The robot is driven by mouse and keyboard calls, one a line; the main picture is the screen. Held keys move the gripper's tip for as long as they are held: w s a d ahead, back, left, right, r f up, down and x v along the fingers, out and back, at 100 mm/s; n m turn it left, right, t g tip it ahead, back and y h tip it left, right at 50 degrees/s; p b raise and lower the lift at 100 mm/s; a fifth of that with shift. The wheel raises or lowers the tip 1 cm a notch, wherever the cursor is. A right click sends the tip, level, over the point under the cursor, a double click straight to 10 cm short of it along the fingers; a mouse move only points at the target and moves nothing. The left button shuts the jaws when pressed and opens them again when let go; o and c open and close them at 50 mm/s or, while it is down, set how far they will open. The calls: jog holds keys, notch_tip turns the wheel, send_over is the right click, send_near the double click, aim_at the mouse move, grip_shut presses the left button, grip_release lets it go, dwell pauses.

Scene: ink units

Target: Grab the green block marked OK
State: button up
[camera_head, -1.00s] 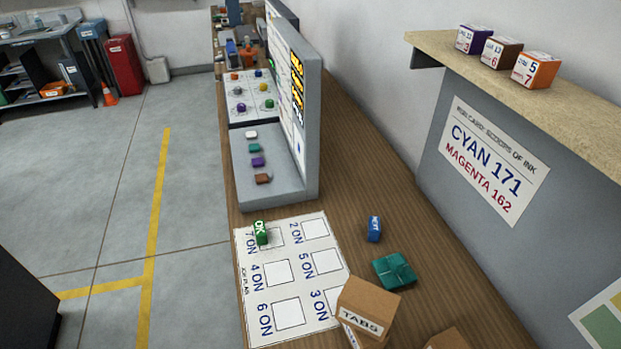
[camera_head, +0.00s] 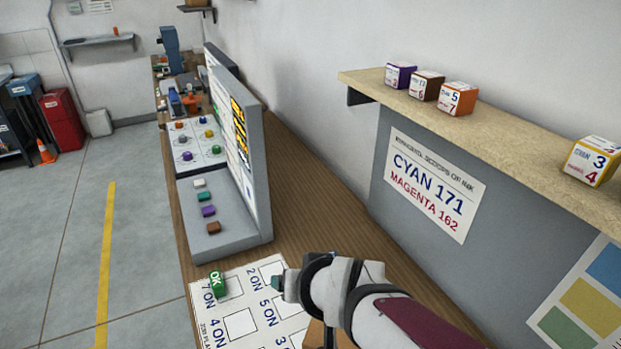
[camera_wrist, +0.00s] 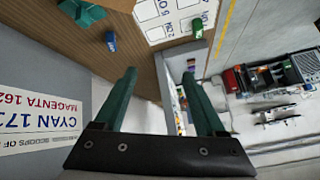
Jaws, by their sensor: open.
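In the wrist view the green block (camera_wrist: 197,28) shows near the top, at the card's edge. My gripper (camera_head: 280,282) is to the right of the block in the head view and apart from it. In the wrist view my gripper (camera_wrist: 160,80) has its two green fingers spread wide with nothing between them. The blue block (camera_wrist: 111,41) stands on the wooden table in the wrist view.
A grey console (camera_head: 232,215) with coloured buttons stands just behind the card. A ledge (camera_head: 500,125) at right carries several marked cubes. A teal object (camera_wrist: 82,12) lies on the table near the blue block.

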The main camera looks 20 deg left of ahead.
jog(key=a+n+t+y, duration=0.3)
jog(key=a, duration=1)
jog(key=n+y, duration=0.1)
send_over(217, 282)
jog(key=s+d, duration=1)
notch_tip(217, 282, down, 18)
jog(key=shift+t, duration=0.4)
jog(key=x, duration=1)
jog(key=shift+w+f, duration=0.2)
jog(key=shift+f, duration=0.2)
jog(key=x, duration=0.5)
jog(key=shift+a+f, duration=0.1)
jog(key=shift+a, duration=0.35)
grip_shut()
